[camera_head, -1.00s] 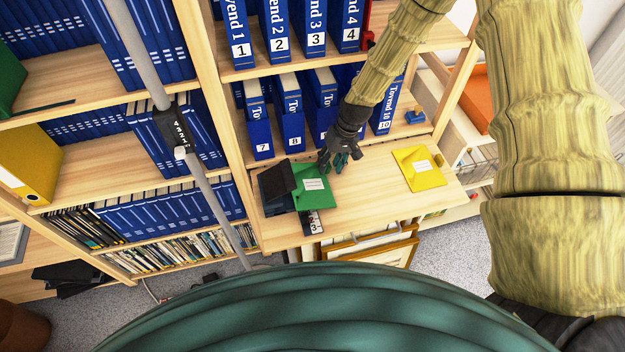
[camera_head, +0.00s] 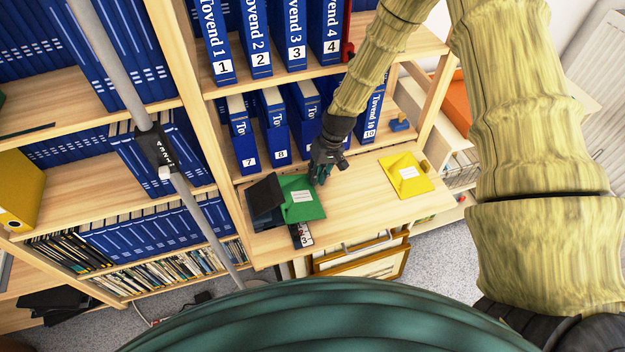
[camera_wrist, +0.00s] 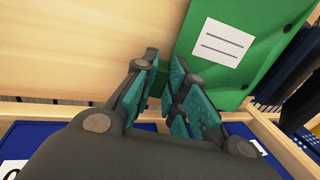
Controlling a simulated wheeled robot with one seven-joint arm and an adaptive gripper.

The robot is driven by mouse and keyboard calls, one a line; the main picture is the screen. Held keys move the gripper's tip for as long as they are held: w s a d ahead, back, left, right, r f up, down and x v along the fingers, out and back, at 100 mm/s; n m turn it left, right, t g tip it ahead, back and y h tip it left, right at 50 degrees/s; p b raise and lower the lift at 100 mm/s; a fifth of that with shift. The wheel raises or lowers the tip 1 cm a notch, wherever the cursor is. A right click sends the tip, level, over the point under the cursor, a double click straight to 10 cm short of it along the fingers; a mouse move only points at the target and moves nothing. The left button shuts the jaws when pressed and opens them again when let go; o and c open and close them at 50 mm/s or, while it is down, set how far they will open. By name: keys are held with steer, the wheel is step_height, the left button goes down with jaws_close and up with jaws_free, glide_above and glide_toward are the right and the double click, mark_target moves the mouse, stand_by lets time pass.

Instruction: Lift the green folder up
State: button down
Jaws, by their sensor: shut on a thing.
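The green folder (camera_head: 303,207) lies on the wooden shelf board, with a white label on its face. It leans against dark folders on its left. My gripper (camera_head: 320,179) is at the folder's upper right edge. In the wrist view the green folder (camera_wrist: 250,22) fills the upper right, and my gripper's teal-padded fingers (camera_wrist: 164,72) are close together at its near corner. They are shut on that edge; the exact contact is partly hidden by the right finger. The folder shows no clear gap from the board.
A yellow folder (camera_head: 407,174) lies to the right on the same board (camera_head: 355,200). Blue numbered binders (camera_head: 276,135) stand behind my gripper, with more on the shelf above. A dark folder (camera_head: 265,196) adjoins the green one. Bare board lies between the green and yellow folders.

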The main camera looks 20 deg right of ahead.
steer(key=shift+r+b, duration=0.75)
steer(key=shift+r, duration=0.6)
steer(key=shift+s+r+b, duration=0.15)
steer(key=shift+s+b, duration=0.15)
steer(key=s+b, duration=0.1)
steer(key=s, duration=0.4)
steer(key=s+b, duration=0.2)
steer(key=s, duration=0.4)
steer(key=s+b, duration=0.2)
steer(key=s, duration=0.4)
steer(key=shift+s+d+r, duration=0.15)
steer(key=shift+s+d, duration=0.05)
steer(key=shift+d, duration=0.1)
steer(key=shift+r, duration=0.1)
steer(key=shift+r+p, duration=2.85)
steer(key=shift+r, duration=0.05)
